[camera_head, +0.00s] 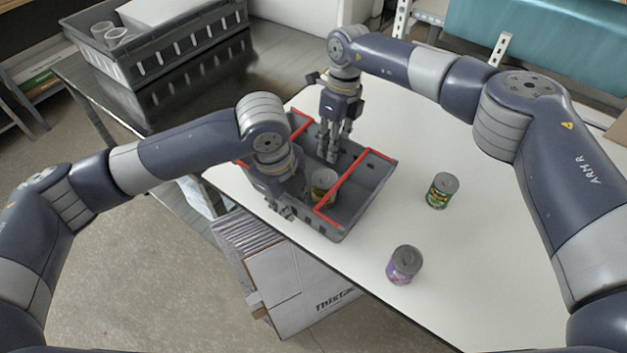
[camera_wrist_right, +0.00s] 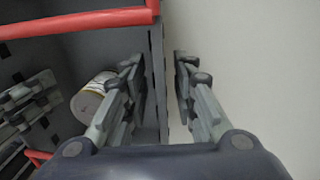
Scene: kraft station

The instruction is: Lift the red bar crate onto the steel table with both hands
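The grey crate with red bars (camera_head: 352,213) stands on the white table, with a can (camera_head: 323,187) inside it. In the right wrist view, the crate's wall (camera_wrist_right: 157,85) runs between the fingers of my right gripper (camera_wrist_right: 160,62). That gripper is open, with one finger on each side of the wall and a gap showing. In the head view my right gripper (camera_head: 338,152) points down at the far side. My left gripper (camera_head: 282,208) is at the near side wall; its wrist hides its grip. The steel table (camera_head: 190,95) is dark and shiny, at the upper left.
A grey slatted basket (camera_head: 165,50) with glasses stands on the steel table's back part; its front part is bare. A green can (camera_head: 442,190) and a purple can (camera_head: 404,265) stand on the white table (camera_head: 480,250), right of the crate. A cardboard box (camera_head: 295,290) is below the edge.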

